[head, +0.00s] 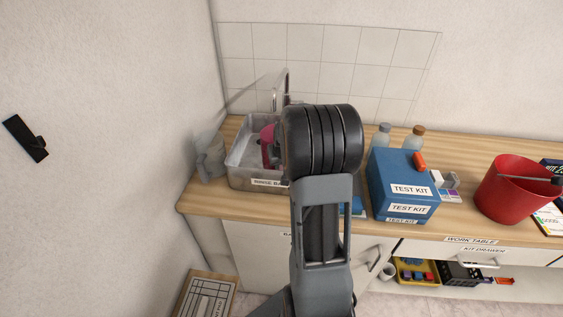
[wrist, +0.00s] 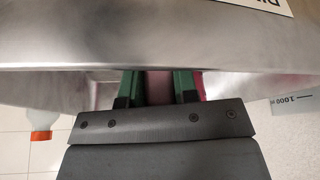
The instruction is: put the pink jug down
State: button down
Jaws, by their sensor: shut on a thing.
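The pink jug (head: 266,146) shows only in part in the head view, at the sink-like metal basin labelled "RINSE BA..." (head: 243,177), left of my wrist, which hides the rest. In the wrist view my gripper (wrist: 157,84) has its green fingers shut on a pink part of the jug (wrist: 157,92), with more pink just right of the fingers. The basin's metal wall (wrist: 150,45) fills the upper part of that view. Whether the jug's base touches the basin floor is hidden.
A tap (head: 281,92) stands behind the basin. A grey object (head: 211,162) is left of it. Bare wood shows along the front edge.

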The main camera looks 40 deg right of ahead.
jog(key=shift+f, duration=0.2)
jog(key=c, duration=0.9)
grip_release()
jog(key=shift+r, duration=0.1)
